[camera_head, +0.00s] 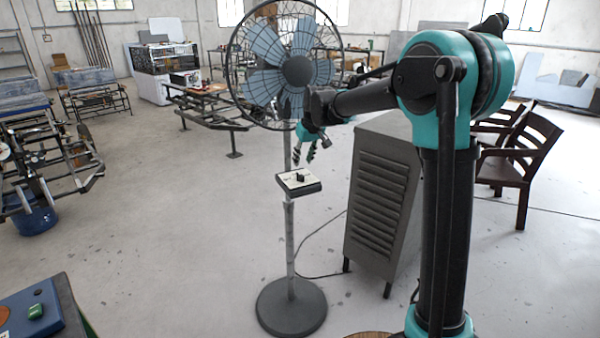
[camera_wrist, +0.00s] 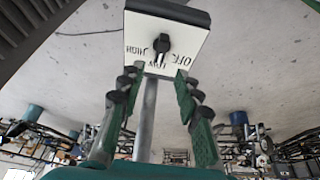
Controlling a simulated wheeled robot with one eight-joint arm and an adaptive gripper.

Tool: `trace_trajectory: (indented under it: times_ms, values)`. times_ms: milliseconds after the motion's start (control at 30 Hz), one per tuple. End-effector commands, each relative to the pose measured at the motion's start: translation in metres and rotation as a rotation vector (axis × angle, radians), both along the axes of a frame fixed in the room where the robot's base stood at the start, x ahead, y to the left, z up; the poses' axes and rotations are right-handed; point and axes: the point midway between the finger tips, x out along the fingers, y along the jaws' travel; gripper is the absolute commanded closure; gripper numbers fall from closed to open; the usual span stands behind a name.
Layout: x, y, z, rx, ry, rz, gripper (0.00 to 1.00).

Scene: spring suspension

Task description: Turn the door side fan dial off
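The fan's control box (camera_head: 299,182) is fixed partway up the fan pole, with a white top and dark sides. Its black dial (camera_head: 300,177) sits on the white face. In the wrist view the dial (camera_wrist: 161,44) stands among the labels HIGH at left, OFF at right and a partly hidden middle label. Its narrow end seems to point at the middle label. My gripper (camera_head: 311,153) is above the box in the head view. In the wrist view my gripper (camera_wrist: 157,80) has its green-padded fingers apart, with nothing between them. The fingers do not touch the dial.
The caged blue fan head (camera_head: 297,70) is close behind my wrist. A grey louvred cabinet (camera_head: 380,195) stands right of the pole. The round fan base (camera_head: 291,308) is on the floor. Open floor lies to the left; a wooden chair (camera_head: 525,160) is at right.

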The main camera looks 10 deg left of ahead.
Motion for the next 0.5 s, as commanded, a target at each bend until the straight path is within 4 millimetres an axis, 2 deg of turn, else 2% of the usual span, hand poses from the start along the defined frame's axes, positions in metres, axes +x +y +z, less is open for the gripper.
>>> trace_trajectory:
  times_ms: [200, 500]
  values:
    - [0.014, 0.009, -0.039, 0.0, 0.0, 0.0, 0.66]
    - [0.023, 0.014, -0.065, 0.0, 0.0, 0.0, 0.66]
